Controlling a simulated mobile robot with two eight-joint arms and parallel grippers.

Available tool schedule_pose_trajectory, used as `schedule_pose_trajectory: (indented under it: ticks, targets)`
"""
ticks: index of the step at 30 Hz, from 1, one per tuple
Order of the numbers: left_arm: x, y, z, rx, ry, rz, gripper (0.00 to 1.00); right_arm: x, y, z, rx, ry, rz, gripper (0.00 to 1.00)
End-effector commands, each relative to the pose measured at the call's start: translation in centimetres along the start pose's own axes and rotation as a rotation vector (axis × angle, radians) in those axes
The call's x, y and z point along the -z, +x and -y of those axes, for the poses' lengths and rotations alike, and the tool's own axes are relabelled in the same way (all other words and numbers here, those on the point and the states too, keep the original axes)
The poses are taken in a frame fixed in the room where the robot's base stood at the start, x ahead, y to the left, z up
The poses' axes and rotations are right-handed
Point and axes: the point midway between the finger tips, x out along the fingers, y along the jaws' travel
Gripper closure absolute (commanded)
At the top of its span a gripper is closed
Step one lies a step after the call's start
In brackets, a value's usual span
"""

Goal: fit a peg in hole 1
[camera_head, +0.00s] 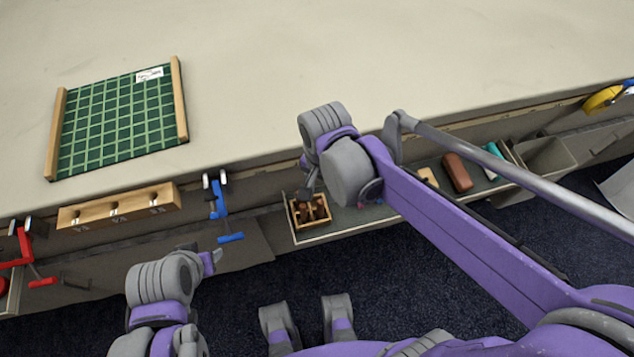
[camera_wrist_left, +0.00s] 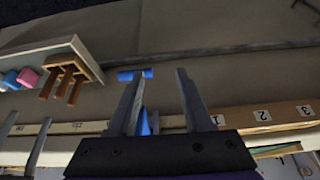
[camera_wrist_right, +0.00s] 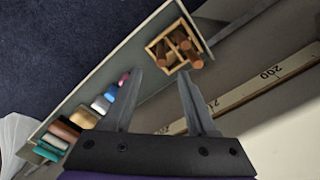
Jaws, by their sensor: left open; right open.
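Several brown pegs (camera_head: 318,210) stand in a small wooden box (camera_head: 298,228) at the left end of a tray below the table edge. The pegs (camera_wrist_right: 187,50) also show in the right wrist view, just beyond the fingertips. My right gripper (camera_head: 311,184) is above the box, open and empty. A wooden block (camera_head: 75,215) with labelled holes sits at the table's front edge; labels 1, 2 and 3 read in the left wrist view (camera_wrist_left: 287,114). My left gripper (camera_wrist_left: 162,72) is open and empty, below the table edge to the right of the block in the head view.
A blue clamp (camera_head: 218,205) hangs on the edge between block and box, and a red clamp (camera_head: 18,250) is at the far left. The tray (camera_head: 350,222) also holds a brown block (camera_head: 457,172) and other small items. A green mat (camera_head: 118,118) lies on the table; the tabletop beyond is clear.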

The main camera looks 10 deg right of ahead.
Motion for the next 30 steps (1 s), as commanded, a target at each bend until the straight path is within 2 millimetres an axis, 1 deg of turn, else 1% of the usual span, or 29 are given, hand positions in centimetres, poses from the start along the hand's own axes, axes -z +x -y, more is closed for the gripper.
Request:
schedule_pose_trajectory:
  ticks: [1,2,9,12,17,24,27,30]
  targets:
    - [0.2,-0.4,0.0,0.0,0.0,-0.001,0.5,0.0,-0.3,0.3,-0.005,0.012,0.003,0.43]
    - [0.2,-0.4,0.0,0.0,0.0,-0.001,0.5,0.0,-0.1,0.4,-0.008,0.019,0.005,0.43]
    - [-0.4,0.5,0.0,0.0,0.0,0.002,0.5,0.0,3.9,0.4,-0.011,0.026,0.007,0.43]
    - [-0.5,0.7,0.0,0.0,0.0,0.003,0.5,0.0,4.9,0.4,-0.011,0.026,0.007,0.43]
    - [-0.5,0.8,0.0,0.0,0.0,0.003,0.5,0.0,6.0,0.3,-0.01,0.025,0.006,0.43]
    - [-0.9,1.6,0.0,0.0,0.0,0.006,0.5,0.0,9.6,0.2,-0.01,0.025,0.006,0.43]
    - [-1.0,1.8,0.0,0.0,0.0,0.006,0.5,0.0,10.3,0.2,-0.01,0.025,0.006,0.43]
    - [-1.0,1.8,0.0,0.0,0.0,0.006,0.5,0.0,10.5,0.2,-0.01,0.025,0.006,0.43]
